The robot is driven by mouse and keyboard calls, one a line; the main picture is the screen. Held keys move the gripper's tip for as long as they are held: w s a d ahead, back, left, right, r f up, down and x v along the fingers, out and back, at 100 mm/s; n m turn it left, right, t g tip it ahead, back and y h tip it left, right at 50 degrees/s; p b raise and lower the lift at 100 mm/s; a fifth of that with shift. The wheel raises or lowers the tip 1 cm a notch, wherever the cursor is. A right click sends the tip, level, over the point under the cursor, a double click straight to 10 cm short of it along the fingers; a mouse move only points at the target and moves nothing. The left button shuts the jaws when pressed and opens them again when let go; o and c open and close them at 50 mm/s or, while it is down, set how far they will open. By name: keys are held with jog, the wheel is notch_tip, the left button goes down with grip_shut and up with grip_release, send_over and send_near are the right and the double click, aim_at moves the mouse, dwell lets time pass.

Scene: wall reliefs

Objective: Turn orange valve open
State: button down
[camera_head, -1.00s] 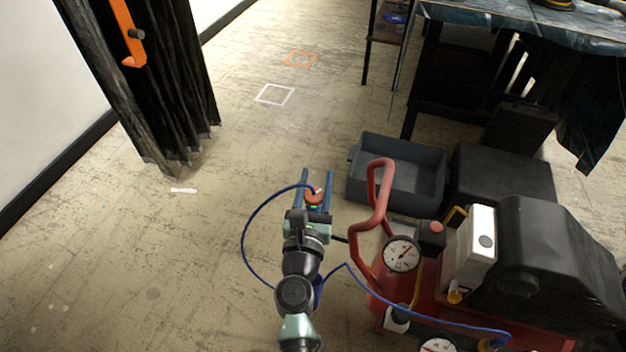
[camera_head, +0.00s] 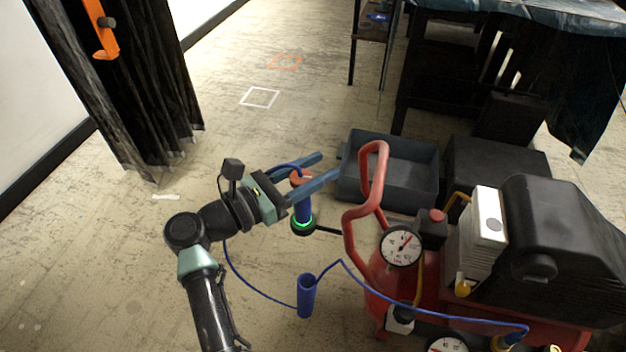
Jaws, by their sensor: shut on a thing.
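The orange valve (camera_head: 298,178) is a small orange-red piece on top of an upright blue cylinder (camera_head: 303,208) with a glowing green ring at its base. It stands to the left of the red compressor frame. My gripper (camera_head: 328,166) has come in from the left with its two blue fingers pointing right. The fingers lie on either side of the valve and are shut on it, partly hiding it. A blue hose (camera_head: 262,292) runs from near my gripper down to a second blue cylinder (camera_head: 306,297) and on to the compressor.
The red compressor (camera_head: 370,285) with gauges, a red handle and a black motor cover fills the lower right. A grey-blue bin (camera_head: 352,182) stands behind the valve, beside a black box (camera_head: 495,165).

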jog(key=shift+s+d+f+m+g+h+b, duration=0.1)
jog(key=shift+m+g+h+b, duration=0.25)
jog(key=shift+g+b, duration=0.15)
jog(key=shift+s+d+m+g+h+b, duration=0.1)
jog(key=shift+m+g+h+b, duration=0.2)
jog(key=shift+g+b, duration=0.2)
jog(key=shift+c, duration=1.9)
grip_release()
jog(key=p+v, duration=0.1)
jog(key=v, duration=1.2)
jog(key=shift+p, duration=0.4)
